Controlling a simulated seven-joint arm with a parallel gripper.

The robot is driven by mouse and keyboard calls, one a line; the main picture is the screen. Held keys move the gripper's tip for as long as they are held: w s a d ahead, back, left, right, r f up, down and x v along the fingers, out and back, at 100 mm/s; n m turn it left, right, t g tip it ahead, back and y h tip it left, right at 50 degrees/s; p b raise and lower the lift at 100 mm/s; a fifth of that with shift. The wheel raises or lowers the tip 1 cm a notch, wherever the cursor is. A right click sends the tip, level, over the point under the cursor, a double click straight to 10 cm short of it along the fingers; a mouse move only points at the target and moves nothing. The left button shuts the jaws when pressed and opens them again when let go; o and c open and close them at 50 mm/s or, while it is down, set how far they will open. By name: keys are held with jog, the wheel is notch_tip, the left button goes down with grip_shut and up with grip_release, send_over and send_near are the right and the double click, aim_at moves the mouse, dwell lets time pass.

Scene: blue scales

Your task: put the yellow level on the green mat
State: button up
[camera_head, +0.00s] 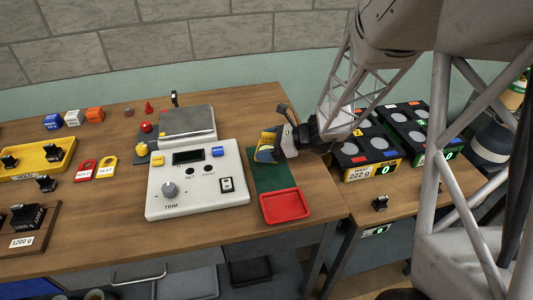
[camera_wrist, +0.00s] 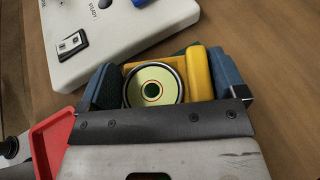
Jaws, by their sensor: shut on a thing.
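The yellow level (camera_head: 265,153), with a round greenish dial, is between the fingers of my gripper (camera_head: 272,146) over the far part of the green mat (camera_head: 273,180). In the wrist view the level (camera_wrist: 198,73) shows its round dial face, with the blue-grey fingers of my gripper (camera_wrist: 163,82) shut on either side of it. The mat is partly covered by the gripper and level in the head view. I cannot tell whether the level touches the mat.
A red tray (camera_head: 285,206) lies at the near end of the mat. A white scale console (camera_head: 197,200) stands close on the left, with a weighing plate (camera_head: 187,121) behind it. Black units (camera_head: 364,160) stand on the right table.

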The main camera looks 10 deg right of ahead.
jog(key=shift+f, duration=1.75)
jog(key=shift+f, duration=0.1)
jog(key=o, duration=0.7)
jog(key=shift+c, duration=0.2)
jog(key=shift+v, duration=1.05)
jog(key=shift+r+v, duration=0.1)
jog(key=shift+v, duration=2.4)
jog(key=shift+r+v, duration=0.15)
jog(key=shift+v, duration=2.35)
jog(key=shift+w+a, duration=0.1)
